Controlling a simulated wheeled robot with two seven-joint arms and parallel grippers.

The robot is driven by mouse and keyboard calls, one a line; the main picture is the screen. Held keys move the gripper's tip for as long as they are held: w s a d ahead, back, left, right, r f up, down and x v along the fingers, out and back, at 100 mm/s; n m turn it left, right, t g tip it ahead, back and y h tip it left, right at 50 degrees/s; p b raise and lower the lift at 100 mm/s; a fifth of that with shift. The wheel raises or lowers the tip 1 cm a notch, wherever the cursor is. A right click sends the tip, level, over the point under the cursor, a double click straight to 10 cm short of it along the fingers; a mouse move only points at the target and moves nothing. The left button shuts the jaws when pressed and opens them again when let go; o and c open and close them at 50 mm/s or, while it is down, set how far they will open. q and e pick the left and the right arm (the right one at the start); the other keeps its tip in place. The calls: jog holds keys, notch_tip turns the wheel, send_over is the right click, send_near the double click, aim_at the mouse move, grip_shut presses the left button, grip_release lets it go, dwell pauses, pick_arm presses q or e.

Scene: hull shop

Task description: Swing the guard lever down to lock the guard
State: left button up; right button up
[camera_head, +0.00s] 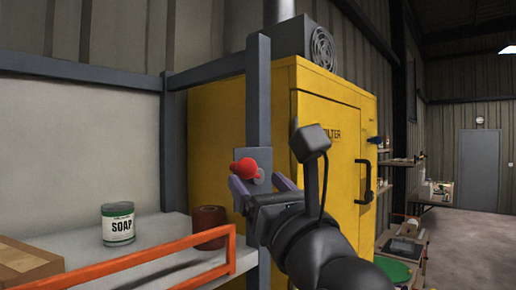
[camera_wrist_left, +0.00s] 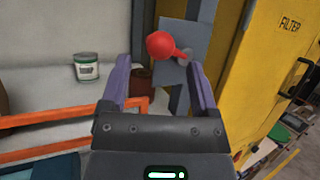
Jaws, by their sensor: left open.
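The guard lever has a red ball knob (camera_head: 244,168) and a short arm on a grey plate (camera_head: 262,157) fixed to a blue-grey post. In the left wrist view the red knob (camera_wrist_left: 160,45) points left and slightly up from its pivot. My left gripper (camera_head: 260,186) is open, with its purple fingers pointing at the lever. In the left wrist view the knob shows between and just beyond the fingertips (camera_wrist_left: 160,68); I cannot tell whether they touch it. An orange rail (camera_head: 150,258), possibly the guard, runs along the shelf front. My right gripper is not in view.
A soap can (camera_head: 118,223), a dark red cylinder (camera_head: 208,226) and a cardboard box (camera_head: 25,264) stand on the shelf behind the rail. The yellow filter cabinet (camera_head: 330,105) stands close behind the post. Side tables and open floor lie at the right.

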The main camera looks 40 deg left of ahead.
aim_at(250, 174)
pick_arm(q)
jog(key=p+x, duration=0.1)
jog(key=x, duration=0.4)
jog(key=shift+f, duration=0.1)
grip_shut()
dwell(1.2)
